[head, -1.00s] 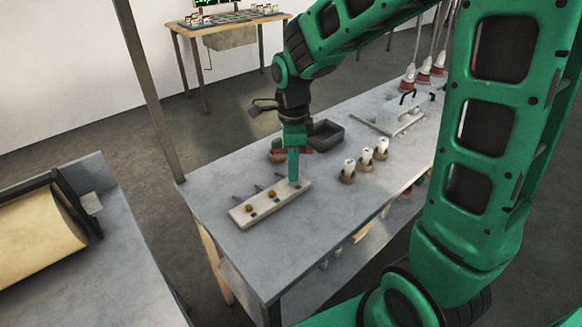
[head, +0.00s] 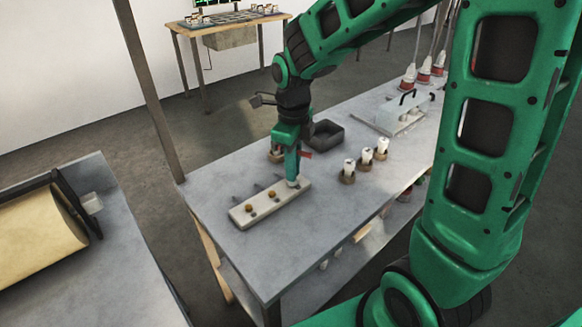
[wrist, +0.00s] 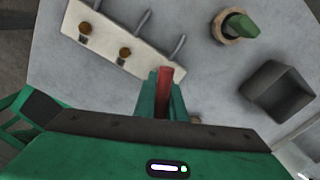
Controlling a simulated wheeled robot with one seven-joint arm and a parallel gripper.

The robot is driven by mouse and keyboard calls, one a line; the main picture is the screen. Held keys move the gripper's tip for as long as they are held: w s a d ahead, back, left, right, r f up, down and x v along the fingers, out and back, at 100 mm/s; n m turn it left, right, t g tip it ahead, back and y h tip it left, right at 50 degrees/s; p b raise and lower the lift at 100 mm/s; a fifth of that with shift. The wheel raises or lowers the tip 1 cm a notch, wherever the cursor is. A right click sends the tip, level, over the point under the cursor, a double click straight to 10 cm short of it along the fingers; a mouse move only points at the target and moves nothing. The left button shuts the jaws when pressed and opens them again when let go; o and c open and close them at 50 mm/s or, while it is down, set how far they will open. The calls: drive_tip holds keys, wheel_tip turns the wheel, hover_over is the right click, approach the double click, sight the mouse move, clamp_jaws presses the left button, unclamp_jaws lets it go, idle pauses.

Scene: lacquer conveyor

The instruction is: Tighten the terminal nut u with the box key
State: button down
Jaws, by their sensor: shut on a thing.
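A pale terminal block (head: 270,205) lies on the grey bench, with two brass nuts (head: 272,194) showing towards its left and middle. My gripper (head: 292,170) points down over the block's right end and is shut on the box key, whose red part (wrist: 166,78) shows between the fingers in the wrist view. The key's pale lower end (head: 292,183) is at the block's right end; whether it sits around a nut there is hidden. The block also shows in the wrist view (wrist: 110,50), with several grey prongs along one side.
A dark open tray (head: 326,134) stands behind the block. A round holder with a green-topped item (wrist: 238,27) is near it. Several white-topped pieces (head: 366,155) stand in holders to the right. The bench front is clear.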

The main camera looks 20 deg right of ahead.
idle(0.4)
drive_tip(key=shift+r, duration=1.5)
drive_tip(key=shift+s, duration=0.1)
